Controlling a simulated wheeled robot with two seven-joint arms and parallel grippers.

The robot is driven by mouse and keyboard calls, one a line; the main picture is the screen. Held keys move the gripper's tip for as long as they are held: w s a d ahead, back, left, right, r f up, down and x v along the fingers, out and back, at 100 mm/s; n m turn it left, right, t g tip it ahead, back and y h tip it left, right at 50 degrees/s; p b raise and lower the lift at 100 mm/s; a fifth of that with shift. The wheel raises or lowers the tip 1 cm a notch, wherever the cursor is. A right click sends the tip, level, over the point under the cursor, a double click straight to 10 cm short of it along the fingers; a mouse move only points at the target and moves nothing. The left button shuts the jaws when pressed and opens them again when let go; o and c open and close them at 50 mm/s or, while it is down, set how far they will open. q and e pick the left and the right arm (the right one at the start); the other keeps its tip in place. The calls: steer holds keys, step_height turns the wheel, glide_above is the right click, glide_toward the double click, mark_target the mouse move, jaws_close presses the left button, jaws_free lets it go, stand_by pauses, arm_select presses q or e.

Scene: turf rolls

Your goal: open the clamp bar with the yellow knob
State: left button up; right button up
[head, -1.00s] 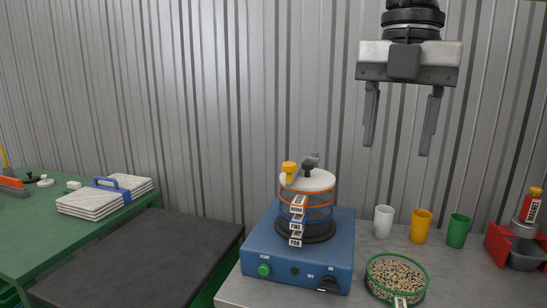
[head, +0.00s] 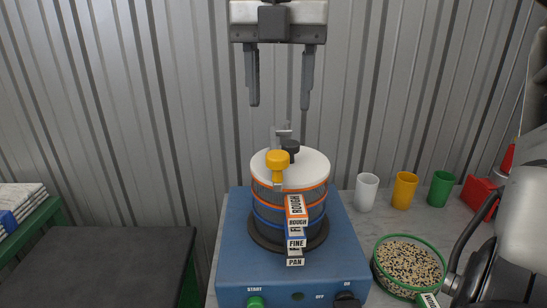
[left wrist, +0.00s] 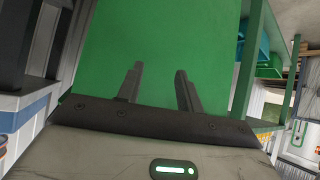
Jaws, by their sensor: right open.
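The yellow knob (head: 277,159) stands at the front left of the white lid (head: 312,168) in the head view. A black knob (head: 290,147) stands just behind it. A grey metal piece (head: 280,132), apparently part of the clamp, rises behind the knobs; how the clamp bar lies cannot be made out. The lid tops a sieve stack (head: 262,215) on a blue shaker base (head: 240,255). My right gripper (head: 280,105) is open and empty, pointing down above the stack, apart from the knobs. My left gripper (left wrist: 158,78) is open and empty before a green surface in the left wrist view.
White (head: 367,192), yellow (head: 404,189) and green (head: 441,188) cups stand right of the shaker. A green-rimmed bowl of mixed grains (head: 410,262) sits at front right. A dark flat top (head: 95,265) lies left. A corrugated wall (head: 170,110) closes the back.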

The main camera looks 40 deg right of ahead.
mark_target(277, 153)
step_height(277, 153, down, 11)
steer(key=shift+w+f, duration=0.1)
stand_by(0.3)
jaws_close()
